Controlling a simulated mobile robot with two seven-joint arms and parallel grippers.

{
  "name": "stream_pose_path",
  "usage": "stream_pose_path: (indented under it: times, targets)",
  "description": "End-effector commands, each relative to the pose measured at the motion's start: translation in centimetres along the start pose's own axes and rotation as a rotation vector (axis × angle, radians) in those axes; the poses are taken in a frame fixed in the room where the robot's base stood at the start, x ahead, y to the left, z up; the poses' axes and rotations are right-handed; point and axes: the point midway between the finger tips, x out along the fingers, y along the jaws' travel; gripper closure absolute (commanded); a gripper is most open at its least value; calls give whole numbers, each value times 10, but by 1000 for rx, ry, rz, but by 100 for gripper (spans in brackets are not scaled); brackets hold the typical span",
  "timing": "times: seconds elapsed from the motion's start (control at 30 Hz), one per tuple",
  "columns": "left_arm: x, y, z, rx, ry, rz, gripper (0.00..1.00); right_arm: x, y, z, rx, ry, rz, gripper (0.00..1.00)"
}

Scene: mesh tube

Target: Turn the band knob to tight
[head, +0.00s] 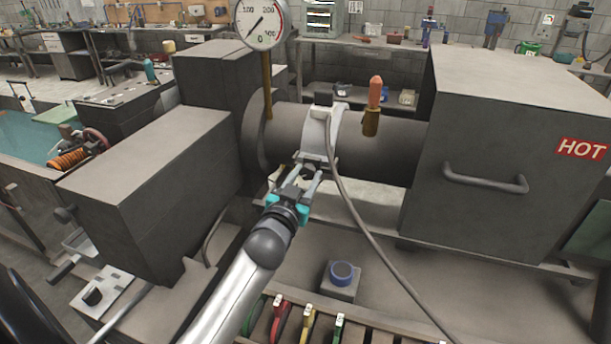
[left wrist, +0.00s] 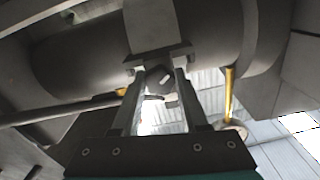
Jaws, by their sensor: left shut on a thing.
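A pale metal band (head: 318,132) wraps around the dark horizontal tube (head: 378,150), with a grey cable running down from its top. My left gripper (head: 300,176) is just below the front of the band. In the left wrist view the band (left wrist: 150,26) crosses the tube, and the small dark band knob (left wrist: 158,82) with a light mark sits under it. The left gripper's fingers (left wrist: 158,85) are closed on the knob from both sides. The fingers mostly hide the knob in the head view. My right gripper is not in view.
A large grey box with a red HOT label (head: 582,148) and a handle (head: 486,180) stands at right. A dial gauge (head: 262,22) and an orange-tipped fitting (head: 373,95) rise from the tube. A blue button (head: 342,273) and several coloured handles are below.

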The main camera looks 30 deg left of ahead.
Motion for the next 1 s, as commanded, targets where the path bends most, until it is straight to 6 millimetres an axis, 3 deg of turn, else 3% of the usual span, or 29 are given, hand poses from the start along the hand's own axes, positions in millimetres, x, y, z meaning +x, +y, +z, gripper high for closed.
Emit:
stream_pose_path:
  times: [0.6, 1.0]
  targets:
    - [0, -1, -1, 447, -1, 0, 100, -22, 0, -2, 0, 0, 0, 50]
    - [0, -1, 0, 622, 0, 0, 100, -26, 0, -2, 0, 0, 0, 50]
